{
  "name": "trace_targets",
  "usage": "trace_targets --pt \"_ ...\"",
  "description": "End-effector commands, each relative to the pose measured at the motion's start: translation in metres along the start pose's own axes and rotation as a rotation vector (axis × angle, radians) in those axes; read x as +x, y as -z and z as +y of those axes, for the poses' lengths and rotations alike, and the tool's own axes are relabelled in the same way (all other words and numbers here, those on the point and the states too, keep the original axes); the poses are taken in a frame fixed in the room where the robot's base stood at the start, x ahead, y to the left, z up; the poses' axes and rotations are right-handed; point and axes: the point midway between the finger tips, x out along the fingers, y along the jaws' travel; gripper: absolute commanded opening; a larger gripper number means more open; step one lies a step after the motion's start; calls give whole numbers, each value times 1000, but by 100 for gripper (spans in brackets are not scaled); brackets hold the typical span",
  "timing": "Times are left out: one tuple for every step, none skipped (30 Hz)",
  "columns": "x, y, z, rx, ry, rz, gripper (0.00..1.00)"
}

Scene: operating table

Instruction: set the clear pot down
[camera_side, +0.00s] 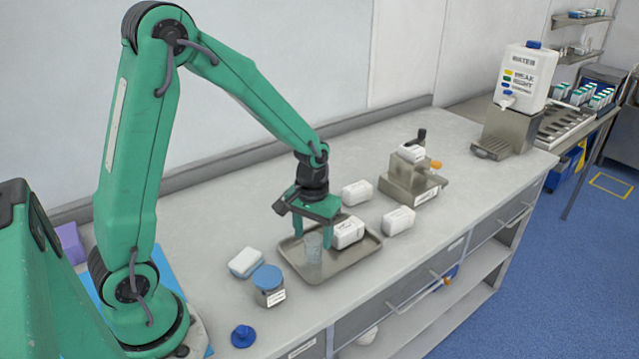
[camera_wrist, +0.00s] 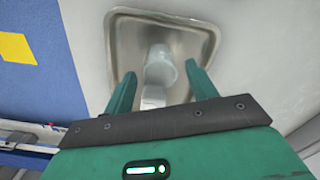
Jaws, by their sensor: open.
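The clear pot (camera_side: 313,247) stands upright in the metal tray (camera_side: 345,268), towards its left part. My gripper (camera_side: 313,238) is over the tray with its fingers pointing down, one on each side of the pot. In the wrist view the pot (camera_wrist: 160,70) shows between the fingertips, with a gap on both sides. My gripper (camera_wrist: 161,69) is open and holds nothing. The pot's base looks to rest on the tray floor, though its clear wall makes the contact hard to see.
A white block (camera_side: 348,232) lies in the tray beside the pot. Two more white blocks (camera_side: 398,220) (camera_side: 357,194) lie behind it. A metal device (camera_side: 412,178) stands behind.

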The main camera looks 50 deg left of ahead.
Motion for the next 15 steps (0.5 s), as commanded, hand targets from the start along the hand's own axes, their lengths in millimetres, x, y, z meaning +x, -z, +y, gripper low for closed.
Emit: trace_targets --pt "-9 1 0 0 -2 6 57" --pt "-14 1 0 0 -2 6 57" --pt "-20 1 0 0 -2 6 57" --pt "-25 1 0 0 -2 5 57" --pt "-30 1 0 0 -2 6 57" --pt "-37 1 0 0 -2 5 57" --pt "-42 1 0 0 -2 6 57" --pt "-47 1 0 0 -2 5 57" --pt "-53 1 0 0 -2 5 57" --pt "-57 0 0 0 -1 4 57" --pt "-60 1 0 0 -1 4 57" --pt "-65 0 0 0 -1 3 57" --pt "-68 1 0 0 -1 3 57" --pt "-71 1 0 0 -1 4 57" --pt "-74 0 0 0 -1 3 57"
